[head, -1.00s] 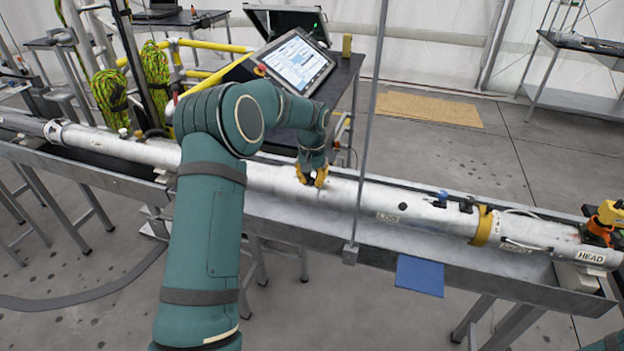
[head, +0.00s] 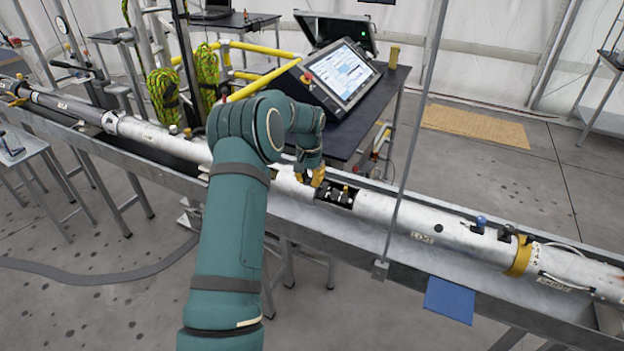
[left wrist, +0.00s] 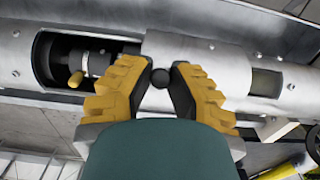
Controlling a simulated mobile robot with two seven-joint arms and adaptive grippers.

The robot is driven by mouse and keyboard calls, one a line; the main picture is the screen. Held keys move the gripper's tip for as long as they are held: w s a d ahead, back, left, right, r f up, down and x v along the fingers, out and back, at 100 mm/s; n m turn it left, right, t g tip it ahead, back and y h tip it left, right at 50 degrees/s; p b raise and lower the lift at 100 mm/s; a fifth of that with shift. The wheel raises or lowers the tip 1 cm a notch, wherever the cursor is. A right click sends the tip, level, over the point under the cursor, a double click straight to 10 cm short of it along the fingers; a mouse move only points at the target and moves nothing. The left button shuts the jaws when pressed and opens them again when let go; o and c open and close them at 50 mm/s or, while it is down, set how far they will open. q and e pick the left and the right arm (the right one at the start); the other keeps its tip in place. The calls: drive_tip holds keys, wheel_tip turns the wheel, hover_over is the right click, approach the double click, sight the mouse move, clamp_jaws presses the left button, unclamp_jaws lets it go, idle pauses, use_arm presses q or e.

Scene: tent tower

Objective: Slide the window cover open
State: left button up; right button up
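The long silvery tube (head: 400,212) lies in a grey metal trough. The window cover (left wrist: 205,50) is a curved metal sleeve on it, with a dark round knob (left wrist: 160,78). My left gripper (head: 311,179) is at the cover; in the left wrist view its yellow fingers (left wrist: 166,66) close around the knob from both sides. Beside the cover the window (head: 337,195) is open, showing dark inner parts and a small brass-coloured handle (left wrist: 76,79). The window also shows in the left wrist view (left wrist: 55,60). My right gripper is out of view.
A tilted touchscreen (head: 340,75) stands on a dark table behind the tube. A thin upright rod (head: 415,130) rises in front of the tube to the right. A blue plate (head: 450,299) hangs from the trough's front. Yellow-green ropes (head: 163,95) hang at the back left.

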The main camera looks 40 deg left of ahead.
use_arm(q)
drive_tip(key=o, duration=0.4)
drive_tip(key=shift+f, duration=0.1)
wheel_tip(320, 180, up, 12)
idle(0.4)
idle(0.5)
